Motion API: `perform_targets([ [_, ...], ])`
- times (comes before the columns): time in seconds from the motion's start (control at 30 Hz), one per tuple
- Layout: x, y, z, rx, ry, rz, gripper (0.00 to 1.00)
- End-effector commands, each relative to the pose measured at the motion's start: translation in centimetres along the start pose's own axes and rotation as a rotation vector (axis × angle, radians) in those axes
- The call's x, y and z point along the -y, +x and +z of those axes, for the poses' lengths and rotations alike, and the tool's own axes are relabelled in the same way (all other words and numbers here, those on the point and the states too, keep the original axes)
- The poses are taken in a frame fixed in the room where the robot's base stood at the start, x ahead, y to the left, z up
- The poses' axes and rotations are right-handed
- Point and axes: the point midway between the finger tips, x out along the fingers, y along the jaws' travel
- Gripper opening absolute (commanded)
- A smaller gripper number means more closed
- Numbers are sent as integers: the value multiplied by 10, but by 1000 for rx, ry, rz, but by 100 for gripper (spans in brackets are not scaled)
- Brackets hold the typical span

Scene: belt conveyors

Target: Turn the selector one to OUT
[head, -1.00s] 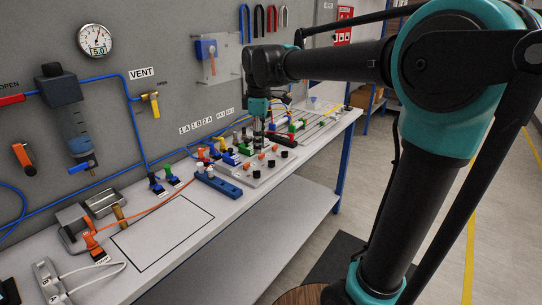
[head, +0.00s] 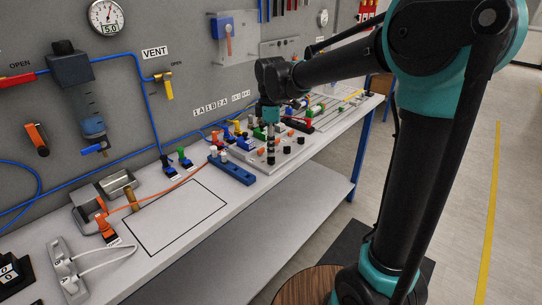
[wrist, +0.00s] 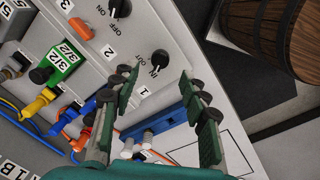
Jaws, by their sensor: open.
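Selector one is a round black knob (wrist: 160,57) on a light grey panel (wrist: 182,38), beside a "1" label. "IN" is printed on its near side and "OUT" on its left in the wrist view. Its pale mark seems to face IN, though it is small. My gripper (wrist: 163,85) is open and empty, its fingers on either side of the label area, with the knob beyond the fingertips and apart from them. In the head view my gripper (head: 270,155) is low over the panel's near end, where it hides part of the panel.
Knob two (wrist: 120,9) sits up-left of selector one. Orange parts (wrist: 81,28) and coloured valves (wrist: 57,64) line the panel. A blue block (wrist: 172,122) with white fittings lies close to my fingers. An outlined blank area (head: 175,218) is clear on the bench.

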Motion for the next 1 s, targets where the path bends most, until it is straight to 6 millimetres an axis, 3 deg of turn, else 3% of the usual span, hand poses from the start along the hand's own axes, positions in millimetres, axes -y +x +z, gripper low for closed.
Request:
perform_targets([
  [0.1,0,21,0,0,0,0,45],
  [0.3,0,43,0,0,0,0,45],
  [0.7,0,50,0,0,0,0,45],
  [1.0,0,50,0,0,0,0,8],
])
